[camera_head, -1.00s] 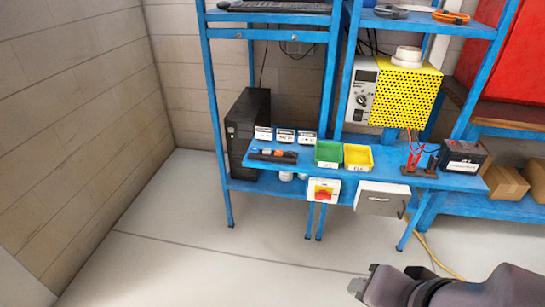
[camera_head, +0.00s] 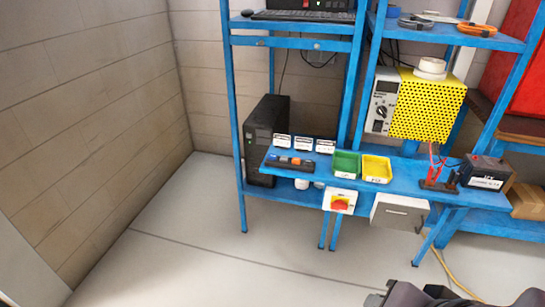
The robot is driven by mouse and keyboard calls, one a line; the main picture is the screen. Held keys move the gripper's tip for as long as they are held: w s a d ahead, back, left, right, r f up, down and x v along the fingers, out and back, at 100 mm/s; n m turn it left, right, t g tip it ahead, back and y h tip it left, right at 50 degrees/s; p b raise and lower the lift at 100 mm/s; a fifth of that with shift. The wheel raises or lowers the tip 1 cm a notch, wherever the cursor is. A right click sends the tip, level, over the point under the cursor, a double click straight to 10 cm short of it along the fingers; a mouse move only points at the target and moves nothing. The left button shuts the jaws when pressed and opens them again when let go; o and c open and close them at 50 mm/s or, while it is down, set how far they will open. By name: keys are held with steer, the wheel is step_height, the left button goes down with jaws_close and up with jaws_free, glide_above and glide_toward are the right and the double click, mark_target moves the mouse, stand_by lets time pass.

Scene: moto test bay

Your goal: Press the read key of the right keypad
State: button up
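Three small white keypad-like units stand in a row at the back left of the blue bench (camera_head: 408,190). The right keypad (camera_head: 325,146) is the one nearest the green bin; the middle keypad (camera_head: 303,145) and left keypad (camera_head: 281,142) stand beside it. Their keys are too small to tell apart. My gripper (camera_head: 374,299) shows only partly at the bottom edge, right of centre. It is well in front of the bench and apart from the keypads. Whether its fingers are open or shut cannot be seen.
A green bin (camera_head: 346,164) and a yellow bin (camera_head: 377,169) stand right of the keypads. Dark tools (camera_head: 290,163) lie in front of them. A red switch (camera_head: 340,202) and a grey drawer box (camera_head: 399,213) hang at the bench front. The floor (camera_head: 215,250) before it is clear.

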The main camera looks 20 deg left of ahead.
jaws_close()
stand_by(1.5)
